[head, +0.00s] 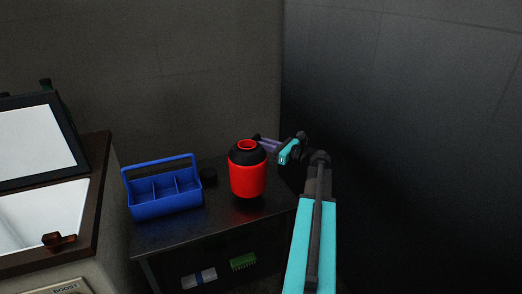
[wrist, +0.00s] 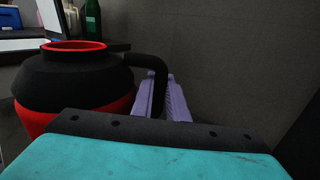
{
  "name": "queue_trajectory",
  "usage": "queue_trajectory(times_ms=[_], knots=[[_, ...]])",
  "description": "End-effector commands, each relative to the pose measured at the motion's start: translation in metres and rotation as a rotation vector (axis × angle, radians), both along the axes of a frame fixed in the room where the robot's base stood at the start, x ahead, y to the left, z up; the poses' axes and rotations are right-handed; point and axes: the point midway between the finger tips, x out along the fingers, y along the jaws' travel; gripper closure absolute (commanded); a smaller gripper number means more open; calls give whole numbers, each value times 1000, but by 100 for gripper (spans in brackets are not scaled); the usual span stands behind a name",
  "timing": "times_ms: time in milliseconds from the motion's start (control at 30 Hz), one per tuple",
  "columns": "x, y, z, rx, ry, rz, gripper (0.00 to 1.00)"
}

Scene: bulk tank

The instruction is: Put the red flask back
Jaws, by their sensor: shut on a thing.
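The red flask (head: 247,181) has a black shoulder and a red-rimmed open top. It is upright at the right part of the dark table (head: 165,237); I cannot tell whether its base touches the tabletop. In the wrist view the flask (wrist: 70,82) fills the left side, with its black handle (wrist: 158,72) curving toward the right. My gripper (head: 258,138) comes from the right, and its purple fingers (wrist: 165,95) are shut on the handle. The handle's lower part is hidden behind the fingers and my wrist.
Green (head: 243,262) and white-blue (head: 198,278) items lie below the tabletop. An open white basin (head: 40,215) is at left. Walls stand behind and right.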

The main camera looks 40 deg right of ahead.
Motion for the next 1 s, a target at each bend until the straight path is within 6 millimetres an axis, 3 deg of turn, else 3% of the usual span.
queue_trajectory(times_ms=[233, 733, 767, 867, 1000], knots=[[0, 0, -31, 3, 0, 0, 100], [0, 0, -36, 1, -2, 0, 100], [0, 1, -37, 0, 0, 0, 85], [0, 1, -37, 0, 0, 0, 68], [0, 1, -37, 0, 0, 1, 68]])
